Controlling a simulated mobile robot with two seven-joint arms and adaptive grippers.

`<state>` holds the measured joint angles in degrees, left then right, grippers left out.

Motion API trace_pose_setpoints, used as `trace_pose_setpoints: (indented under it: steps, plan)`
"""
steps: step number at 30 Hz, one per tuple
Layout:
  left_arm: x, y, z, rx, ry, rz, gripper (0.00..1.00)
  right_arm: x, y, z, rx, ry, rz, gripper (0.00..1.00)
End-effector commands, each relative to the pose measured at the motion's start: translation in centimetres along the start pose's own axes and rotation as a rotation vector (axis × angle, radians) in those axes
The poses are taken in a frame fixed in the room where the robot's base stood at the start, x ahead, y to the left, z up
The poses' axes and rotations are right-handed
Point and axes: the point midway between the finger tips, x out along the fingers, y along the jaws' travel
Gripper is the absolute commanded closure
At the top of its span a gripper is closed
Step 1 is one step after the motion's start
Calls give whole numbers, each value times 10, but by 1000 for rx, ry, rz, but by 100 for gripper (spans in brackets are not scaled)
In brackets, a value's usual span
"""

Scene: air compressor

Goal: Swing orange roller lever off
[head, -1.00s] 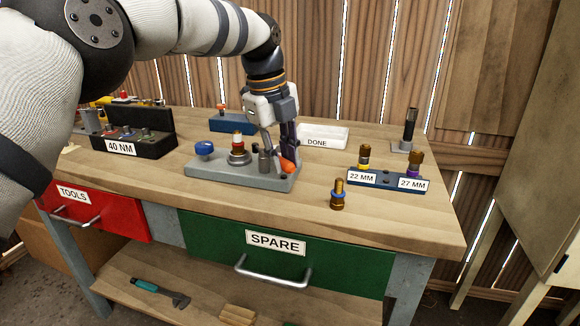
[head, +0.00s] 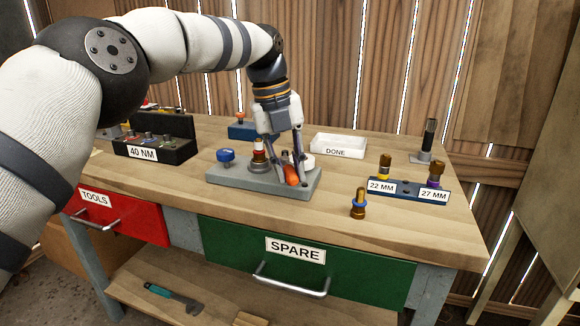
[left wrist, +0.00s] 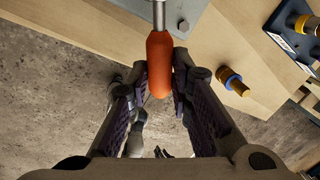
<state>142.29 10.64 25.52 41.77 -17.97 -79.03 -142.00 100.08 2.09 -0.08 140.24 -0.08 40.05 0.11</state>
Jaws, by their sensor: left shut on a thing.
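The orange roller lever (head: 291,176) is at the front right of a grey base plate (head: 235,178) on the workbench. In the left wrist view the orange roller (left wrist: 160,66) hangs on a metal rod (left wrist: 159,14) that runs up towards the plate. My left gripper (head: 290,174) points down at the plate, its fingers shut on the orange roller. In the left wrist view its fingertips (left wrist: 160,80) sit on either side of the roller. The fingers partly hide the lever and its pivot in the head view.
A brass-and-blue fitting (head: 358,204) stands to the right, before a blue socket holder (head: 407,192). The white DONE tray (head: 338,144) is behind, the 40 NM box (head: 152,152) at left.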

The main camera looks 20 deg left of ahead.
Motion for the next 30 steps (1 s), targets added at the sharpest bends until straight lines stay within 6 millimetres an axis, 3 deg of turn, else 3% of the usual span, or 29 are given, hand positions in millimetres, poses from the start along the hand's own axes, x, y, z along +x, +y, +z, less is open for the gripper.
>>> trace_pose_setpoints:
  steps: [9,10,12,13,22,30]
  plan:
    - [1,1,0,7,3,5,100,0,0,0,0,0,0,64]
    - [1,1,0,6,3,5,78,0,0,0,0,0,0,64]
    - [2,1,0,6,3,5,63,0,0,0,0,-1,0,64]
    - [1,1,0,6,3,5,60,0,0,0,0,-1,0,64]
    - [-2,0,0,4,0,2,60,0,0,0,0,0,0,64]
    - [-56,0,1,3,-1,1,60,0,0,0,0,0,0,64]
